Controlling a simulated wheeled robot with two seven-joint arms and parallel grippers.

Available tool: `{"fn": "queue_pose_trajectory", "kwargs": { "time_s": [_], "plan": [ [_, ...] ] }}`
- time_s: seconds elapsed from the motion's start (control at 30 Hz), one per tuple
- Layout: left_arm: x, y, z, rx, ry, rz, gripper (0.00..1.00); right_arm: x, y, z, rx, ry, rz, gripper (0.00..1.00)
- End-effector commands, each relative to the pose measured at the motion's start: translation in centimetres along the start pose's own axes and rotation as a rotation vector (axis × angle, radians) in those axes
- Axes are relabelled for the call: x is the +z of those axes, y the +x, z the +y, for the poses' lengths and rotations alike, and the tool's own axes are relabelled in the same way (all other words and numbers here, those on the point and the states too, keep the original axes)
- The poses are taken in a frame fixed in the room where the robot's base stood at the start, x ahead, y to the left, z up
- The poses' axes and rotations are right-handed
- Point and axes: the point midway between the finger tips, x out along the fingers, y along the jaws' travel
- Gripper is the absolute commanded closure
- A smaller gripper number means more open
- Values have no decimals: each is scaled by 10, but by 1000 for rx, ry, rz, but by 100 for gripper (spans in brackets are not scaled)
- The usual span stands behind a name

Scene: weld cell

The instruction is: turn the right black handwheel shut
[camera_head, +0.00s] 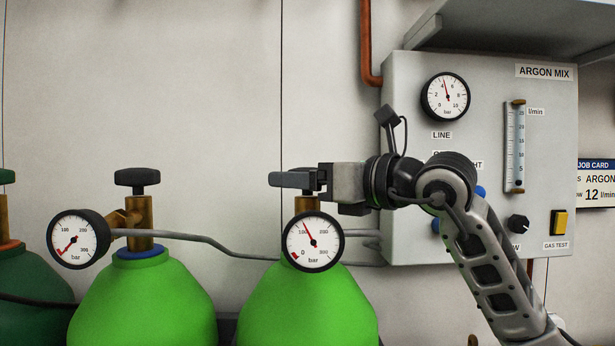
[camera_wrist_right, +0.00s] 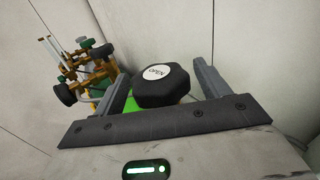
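The right black handwheel (camera_wrist_right: 165,92) shows in the right wrist view as a faceted black knob with a white "OPEN" label on top. My right gripper (camera_wrist_right: 162,78) has one finger on each side of it, with a narrow gap showing at both sides. In the head view my right gripper (camera_head: 292,181) is level at the top of the right light green cylinder (camera_head: 307,305) and hides most of the handwheel. The gauge (camera_head: 313,242) on this cylinder reads a little above 100 bar. My left gripper is not in view.
The left light green cylinder (camera_head: 142,300) has its own black handwheel (camera_head: 137,177) and a gauge (camera_head: 78,239) near zero. A dark green cylinder (camera_head: 30,290) stands at far left. The grey ARGON MIX panel (camera_head: 400,90), with its line gauge (camera_head: 445,97), is behind my right arm.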

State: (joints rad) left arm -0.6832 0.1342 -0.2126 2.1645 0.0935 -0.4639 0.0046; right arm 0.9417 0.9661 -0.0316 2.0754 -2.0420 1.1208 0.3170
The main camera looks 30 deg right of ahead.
Motion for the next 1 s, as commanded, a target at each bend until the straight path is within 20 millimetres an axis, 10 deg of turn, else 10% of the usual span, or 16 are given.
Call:
{"fn": "queue_pose_trajectory", "kwargs": {
  "time_s": [0.17,0.83,0.9,1.0],
  "plan": [
    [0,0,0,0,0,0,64,0,0,0,0,0,0,69],
    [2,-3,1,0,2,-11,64,0,0,0,-134,0,2,69],
    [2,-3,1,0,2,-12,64,0,0,0,-133,0,2,32],
    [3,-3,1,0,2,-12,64,0,0,0,-133,0,1,25]
  ]
}}
